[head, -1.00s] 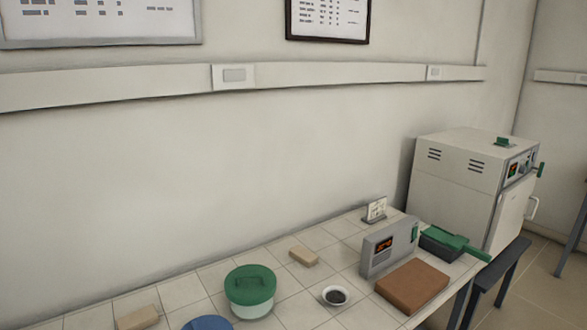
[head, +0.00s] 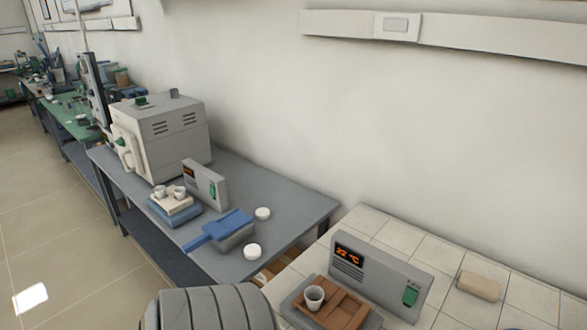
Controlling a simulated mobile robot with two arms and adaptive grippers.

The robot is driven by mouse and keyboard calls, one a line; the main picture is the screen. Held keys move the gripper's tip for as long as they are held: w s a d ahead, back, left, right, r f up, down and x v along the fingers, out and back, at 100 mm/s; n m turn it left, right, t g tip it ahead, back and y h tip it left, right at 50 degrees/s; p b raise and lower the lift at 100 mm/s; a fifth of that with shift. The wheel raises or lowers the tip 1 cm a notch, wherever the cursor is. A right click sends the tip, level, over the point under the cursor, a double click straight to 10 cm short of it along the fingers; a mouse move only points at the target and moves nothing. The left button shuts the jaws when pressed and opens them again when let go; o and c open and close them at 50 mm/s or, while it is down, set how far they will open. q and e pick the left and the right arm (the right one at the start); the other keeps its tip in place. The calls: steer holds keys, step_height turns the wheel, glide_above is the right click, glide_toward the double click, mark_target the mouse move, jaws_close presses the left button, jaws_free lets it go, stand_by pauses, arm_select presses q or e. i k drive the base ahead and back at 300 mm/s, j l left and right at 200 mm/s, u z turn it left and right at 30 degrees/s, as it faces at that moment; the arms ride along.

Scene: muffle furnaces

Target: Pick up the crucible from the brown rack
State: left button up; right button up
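The rack lies on a grey base in front of a grey display unit (head: 375,275) reading about 22 °C, on the white tiled table at the lower right. Two more white crucibles (head: 168,192) stand on a pale block on a blue base on the grey table to the left. Neither of my grippers is in view.
The grey table (head: 290,205) carries a muffle furnace (head: 162,135), another display unit (head: 205,184), a blue-handled item (head: 220,229) and two white discs (head: 252,251). A gap separates the two tables.

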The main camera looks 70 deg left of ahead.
mark_target(314, 295)
steer(key=k+u, duration=0.1)
steer(key=u, duration=1.75)
steer(key=i+j+z, duration=0.4)
steer(key=i+j, duration=0.25)
